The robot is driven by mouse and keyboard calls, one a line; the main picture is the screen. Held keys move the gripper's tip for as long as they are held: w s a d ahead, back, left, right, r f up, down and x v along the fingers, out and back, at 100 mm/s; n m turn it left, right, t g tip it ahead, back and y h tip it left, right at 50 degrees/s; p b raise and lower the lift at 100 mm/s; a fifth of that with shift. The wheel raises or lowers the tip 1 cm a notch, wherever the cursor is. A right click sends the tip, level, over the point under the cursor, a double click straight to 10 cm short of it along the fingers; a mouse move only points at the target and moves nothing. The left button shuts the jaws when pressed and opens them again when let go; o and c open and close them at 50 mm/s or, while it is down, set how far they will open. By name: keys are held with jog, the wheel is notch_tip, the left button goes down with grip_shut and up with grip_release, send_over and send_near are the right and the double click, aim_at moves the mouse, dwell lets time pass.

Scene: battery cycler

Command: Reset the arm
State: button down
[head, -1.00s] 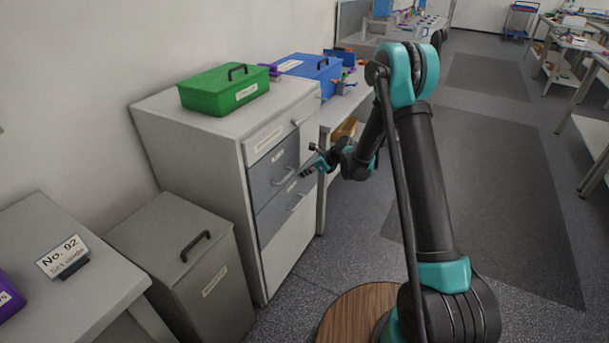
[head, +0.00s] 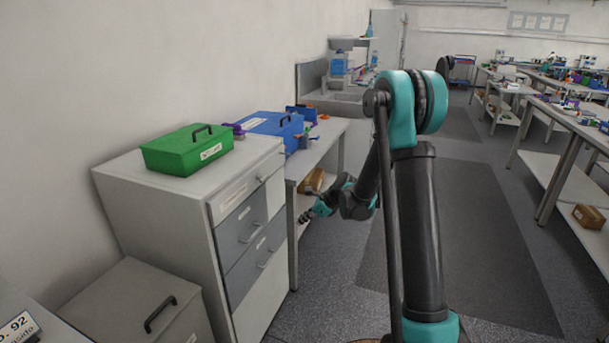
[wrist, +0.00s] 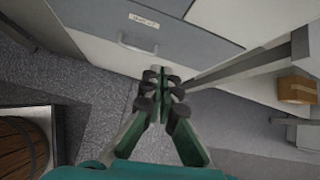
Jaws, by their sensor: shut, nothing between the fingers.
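My arm (head: 420,230) rises in the right half of the head view and bends over at a teal joint. My gripper (head: 304,217) points left and down, just right of the drawer cabinet's front. In the wrist view my gripper (wrist: 162,75) is shut with its fingertips together and nothing between them. A grey drawer front with a handle (wrist: 137,45) lies beyond the fingertips in that view. In the head view the gripper stands apart from the cabinet (head: 160,225), and its drawers look closed.
A green box (head: 187,152) and a blue box (head: 275,126) stand at the cabinet and bench. A lidded grey bin (head: 130,300) stands at lower left. A brown box (head: 311,181) sits on the bench's lower shelf. The aisle floor (head: 480,240) at right is open.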

jog(key=s+d+r+n+h, duration=0.25)
jog(key=s+d+n, duration=0.25)
jog(key=s+d, duration=0.25)
jog(key=s+d+r+n+h, duration=0.25)
jog(key=s+d+n, duration=0.35)
jog(key=s, duration=0.3)
jog(key=s+d+n+h, duration=0.1)
jog(key=s+d+n, duration=0.3)
jog(key=s, duration=0.4)
jog(key=s+d+f+n+t+h, duration=0.1)
jog(key=s+d+n+h, duration=0.1)
jog(key=s+d+n, duration=0.3)
jog(key=s+d, duration=0.1)
jog(key=s, duration=0.1)
jog(key=shift+s+f+n, duration=0.3)
jog(key=shift+s, duration=0.1)
jog(key=shift+a, duration=0.1)
